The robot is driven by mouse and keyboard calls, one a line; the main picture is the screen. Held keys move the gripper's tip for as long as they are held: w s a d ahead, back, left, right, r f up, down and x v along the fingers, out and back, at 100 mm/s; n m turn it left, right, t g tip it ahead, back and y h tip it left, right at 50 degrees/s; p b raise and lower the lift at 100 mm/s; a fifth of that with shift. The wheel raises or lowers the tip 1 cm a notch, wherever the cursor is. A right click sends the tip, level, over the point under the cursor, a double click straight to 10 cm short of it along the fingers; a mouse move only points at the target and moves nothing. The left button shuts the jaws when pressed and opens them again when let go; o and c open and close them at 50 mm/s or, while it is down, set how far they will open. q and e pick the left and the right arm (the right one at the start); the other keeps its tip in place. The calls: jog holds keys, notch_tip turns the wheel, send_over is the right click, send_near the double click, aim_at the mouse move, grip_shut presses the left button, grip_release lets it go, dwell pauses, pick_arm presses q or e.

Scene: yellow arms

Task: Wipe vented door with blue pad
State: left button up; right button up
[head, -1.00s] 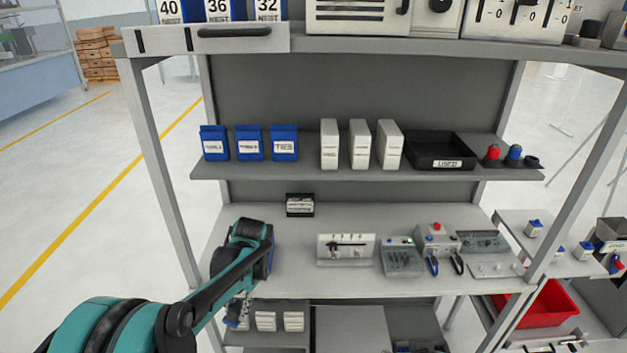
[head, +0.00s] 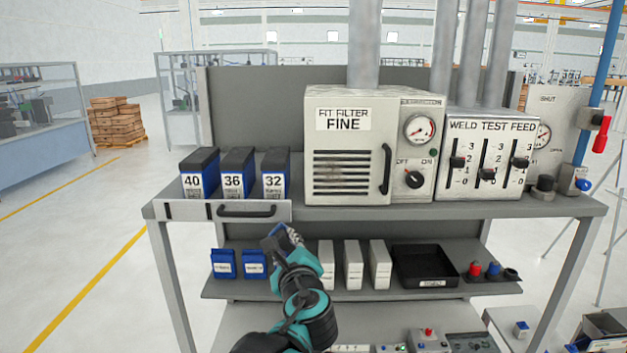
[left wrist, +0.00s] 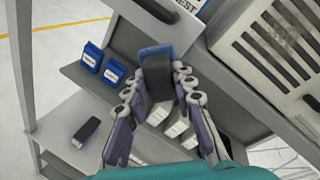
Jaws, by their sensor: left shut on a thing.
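The vented door (head: 345,165), cream with dark horizontal slots, a black handle at its right and a "FIT FILTER FINE" label, is shut on the cabinet on the top shelf. Faint brownish marks show on it. Its slots also fill the upper right of the left wrist view (left wrist: 285,35). My left gripper (head: 290,245) is below and left of the door, in front of the drawer's lower edge. In the left wrist view its fingers (left wrist: 155,82) are shut on the blue pad (left wrist: 160,52), which has a dark grey part. The pad is apart from the door. My right gripper is out of view.
A drawer with a black handle (head: 250,211) lies under the numbered blue boxes (head: 236,175). A gauge panel (head: 415,150) and a slider panel (head: 487,160) stand right of the door. White boxes (head: 353,265) and a black tray (head: 425,268) are on the shelf below.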

pick_arm(q)
jog(key=s+d+r+m+t+h+p, duration=0.1)
jog(key=d+r+h+p, duration=0.15)
jog(key=r, duration=0.25)
jog(key=s+d+r+m+t+h+p, duration=0.1)
jog(key=d+r+m, duration=0.15)
jog(key=r, duration=0.25)
jog(key=shift+n, duration=0.45)
jog(key=shift+w+d+b, duration=0.2)
jog(key=shift+w+b, duration=0.15)
jog(key=shift+w, duration=1.1)
jog(key=shift+w+d+b, duration=0.2)
jog(key=shift+w+b, duration=0.1)
jog(key=shift+w, duration=1.15)
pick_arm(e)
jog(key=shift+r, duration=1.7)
pick_arm(q)
jog(key=shift+w, duration=0.95)
